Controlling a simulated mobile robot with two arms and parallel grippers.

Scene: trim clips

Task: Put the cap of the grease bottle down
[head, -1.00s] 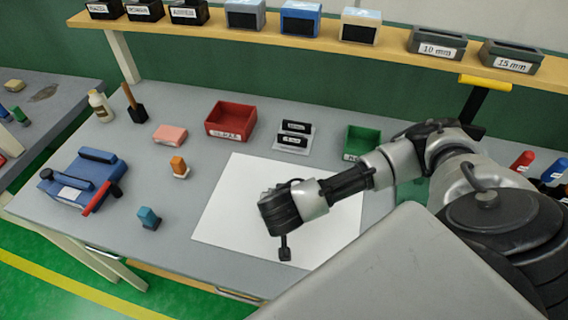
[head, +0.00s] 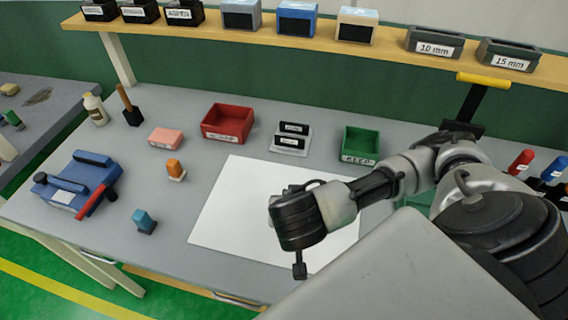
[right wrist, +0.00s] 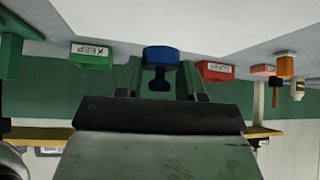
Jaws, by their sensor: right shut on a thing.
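My right gripper (head: 299,270) points down over the front part of the white sheet (head: 225,205). In the right wrist view its two fingers (right wrist: 161,78) are closed on a small dark blue piece with a round wide end and a narrow stem (right wrist: 160,54). I take this piece for the cap; it is hidden in the head view. The wide end points away from the palm, and its gap to the sheet is unclear. A cream bottle (head: 95,110) stands upright at the back left of the table; whether it is the grease bottle is unclear. My left gripper is out of view.
A red bin (head: 228,136), a black-labelled holder (head: 291,148) and a green KEEP bin (head: 361,159) stand behind the sheet. A blue device with a red handle (head: 75,183), a pink block (head: 166,138), an orange piece (head: 176,171) and a teal piece (head: 145,221) lie left. The sheet's left part is bare.

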